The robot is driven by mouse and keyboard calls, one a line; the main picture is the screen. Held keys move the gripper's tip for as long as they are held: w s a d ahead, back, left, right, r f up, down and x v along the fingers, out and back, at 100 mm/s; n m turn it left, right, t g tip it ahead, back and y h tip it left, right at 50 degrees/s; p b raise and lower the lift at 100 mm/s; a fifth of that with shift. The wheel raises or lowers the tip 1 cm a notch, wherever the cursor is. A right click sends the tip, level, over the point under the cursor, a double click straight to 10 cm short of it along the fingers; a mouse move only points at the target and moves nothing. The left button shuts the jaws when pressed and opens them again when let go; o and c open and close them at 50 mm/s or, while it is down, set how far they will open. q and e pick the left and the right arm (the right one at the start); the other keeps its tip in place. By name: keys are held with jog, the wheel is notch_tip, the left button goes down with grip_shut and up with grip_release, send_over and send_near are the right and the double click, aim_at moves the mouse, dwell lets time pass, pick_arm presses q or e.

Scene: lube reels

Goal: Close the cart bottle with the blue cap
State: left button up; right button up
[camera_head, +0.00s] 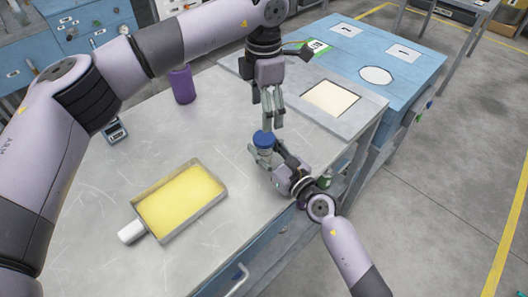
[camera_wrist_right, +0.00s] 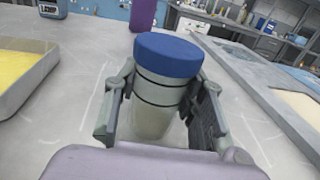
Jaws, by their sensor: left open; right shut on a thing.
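The cart bottle (camera_wrist_right: 156,112) is a pale grey-green cylinder with dark rings. The blue cap (camera_wrist_right: 168,55) sits on top of it, and it also shows in the head view (camera_head: 263,139); I cannot tell whether it is screwed tight. My right gripper (camera_head: 265,156) is shut around the bottle's upper body, with one finger on each side in the right wrist view (camera_wrist_right: 160,105). The bottle stands upright. My left gripper (camera_head: 271,118) is open and empty, pointing down just above the cap, apart from it. My left gripper is not visible in the right wrist view.
A tray of yellow material (camera_head: 180,203) with a white handle lies at the left on the grey table (camera_head: 110,180). A purple cylinder (camera_head: 182,86) stands farther back. A grey panel with a pale square inset (camera_head: 331,97) lies to the right. A small labelled device (camera_head: 114,130) is at the left.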

aim_at(264, 137)
grip_shut()
dwell(0.3)
pick_arm(q)
jog(key=n, duration=1)
jog(key=shift+n, duration=0.4)
jog(key=n, duration=1.1)
jog(key=shift+n, duration=0.4)
jog(key=shift+f, duration=4.05)
